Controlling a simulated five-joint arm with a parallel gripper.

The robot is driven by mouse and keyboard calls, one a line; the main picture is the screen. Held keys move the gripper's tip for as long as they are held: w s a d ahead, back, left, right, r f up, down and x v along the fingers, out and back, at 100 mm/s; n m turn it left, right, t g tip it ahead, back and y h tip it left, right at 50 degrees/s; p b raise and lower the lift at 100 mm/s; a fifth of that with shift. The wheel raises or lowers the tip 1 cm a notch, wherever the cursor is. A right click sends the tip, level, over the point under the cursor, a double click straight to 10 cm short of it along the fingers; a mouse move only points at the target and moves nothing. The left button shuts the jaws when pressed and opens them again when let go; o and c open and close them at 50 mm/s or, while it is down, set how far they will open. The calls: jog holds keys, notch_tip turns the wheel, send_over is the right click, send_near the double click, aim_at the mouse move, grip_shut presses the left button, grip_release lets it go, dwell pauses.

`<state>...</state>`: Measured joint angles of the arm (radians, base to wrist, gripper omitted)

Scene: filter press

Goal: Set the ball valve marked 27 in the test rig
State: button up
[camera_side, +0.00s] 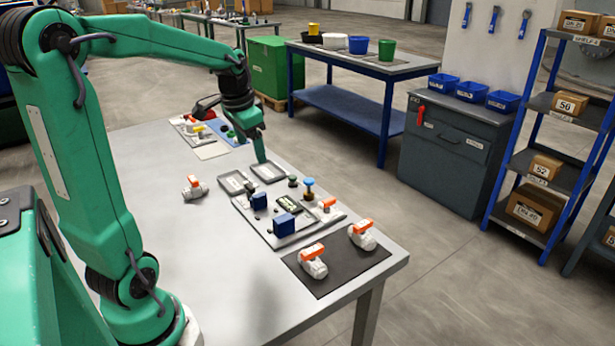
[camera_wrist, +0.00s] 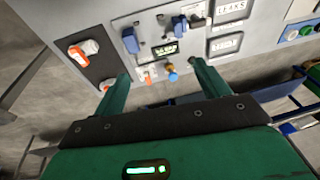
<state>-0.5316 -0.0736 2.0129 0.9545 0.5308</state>
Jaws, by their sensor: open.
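White ball valves with orange handles lie around the table in the side view. One valve (camera_side: 312,262) and another valve (camera_side: 363,236) rest on a black mat (camera_side: 325,283); a third valve (camera_side: 194,188) lies alone on the table. No number 27 is legible. The grey test rig plate (camera_side: 262,226) carries blue blocks, a blue-topped knob (camera_side: 309,187) and an orange-handled fitting (camera_side: 327,204). My gripper (camera_side: 261,157) is above the rig's far end. In the wrist view my open gripper (camera_wrist: 162,72) has nothing between its fingers; the mat valves (camera_wrist: 84,51) show left.
Two framed label plates (camera_side: 268,172) sit at the rig's far end. A board with coloured fittings (camera_side: 203,136) stands at the table's far end. The table's left and front areas are bare. A bench (camera_side: 357,64), cabinet and shelves stand beyond the table.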

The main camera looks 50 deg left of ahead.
jog(key=a+f+g, duration=0.1)
jog(key=a+f, duration=0.2)
jog(key=a, duration=0.4)
jog(key=a+f, duration=0.3)
jog(key=a, duration=0.3)
jog(key=g+h, duration=0.1)
send_over(193, 178)
notch_tip(193, 178, down, 9)
jog(key=shift+s+r, duration=0.1)
jog(key=shift+f, duration=3.9)
jog(key=c, duration=1.2)
jog(key=shift+c, duration=0.2)
jog(key=shift+r, duration=0.2)
